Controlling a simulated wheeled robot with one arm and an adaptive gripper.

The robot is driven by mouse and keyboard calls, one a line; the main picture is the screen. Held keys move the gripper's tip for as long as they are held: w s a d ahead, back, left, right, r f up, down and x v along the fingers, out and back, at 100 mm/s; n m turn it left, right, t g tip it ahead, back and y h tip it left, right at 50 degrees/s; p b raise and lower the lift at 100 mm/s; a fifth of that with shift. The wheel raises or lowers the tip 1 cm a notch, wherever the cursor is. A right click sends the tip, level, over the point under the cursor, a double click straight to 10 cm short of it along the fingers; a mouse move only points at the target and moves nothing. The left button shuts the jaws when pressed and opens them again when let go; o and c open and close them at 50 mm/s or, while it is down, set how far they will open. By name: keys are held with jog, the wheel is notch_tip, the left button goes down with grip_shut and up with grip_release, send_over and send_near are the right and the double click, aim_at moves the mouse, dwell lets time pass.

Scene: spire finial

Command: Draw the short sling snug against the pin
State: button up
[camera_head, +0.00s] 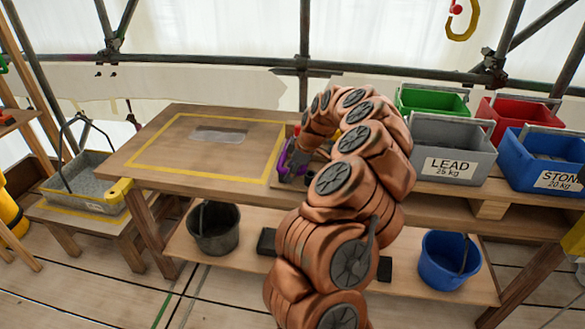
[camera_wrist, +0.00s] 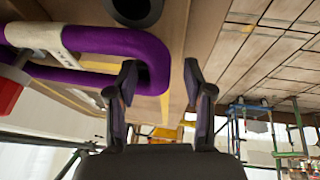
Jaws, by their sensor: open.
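The short sling is a purple loop (camera_wrist: 110,42) with a pale sleeve (camera_wrist: 52,40) in the wrist view. Its rounded end lies between the spread fingers of my gripper (camera_wrist: 159,78), which is open and not closed on it. A red piece (camera_wrist: 8,92) shows at the left edge beside the sling; I cannot tell if it is the pin. In the head view a bit of purple (camera_head: 286,153) shows at the bench's right part, beside my arm, which hides most of that spot.
The bench (camera_head: 150,150) has a yellow-outlined area with a grey patch (camera_head: 219,135). Grey LEAD (camera_head: 450,140), blue STONE (camera_head: 545,155), green (camera_head: 433,100) and red (camera_head: 530,112) bins stand at right. Buckets (camera_head: 213,228) (camera_head: 450,260) sit on the lower shelf. A dark ring (camera_wrist: 133,8) tops the wrist view.

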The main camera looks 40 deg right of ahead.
grip_shut()
jog(key=shift+s+a, duration=0.1)
jog(key=shift+a, duration=0.05)
dwell(0.4)
jog(key=shift+s+a+b, duration=0.7)
jog(key=shift+a, duration=0.25)
grip_release()
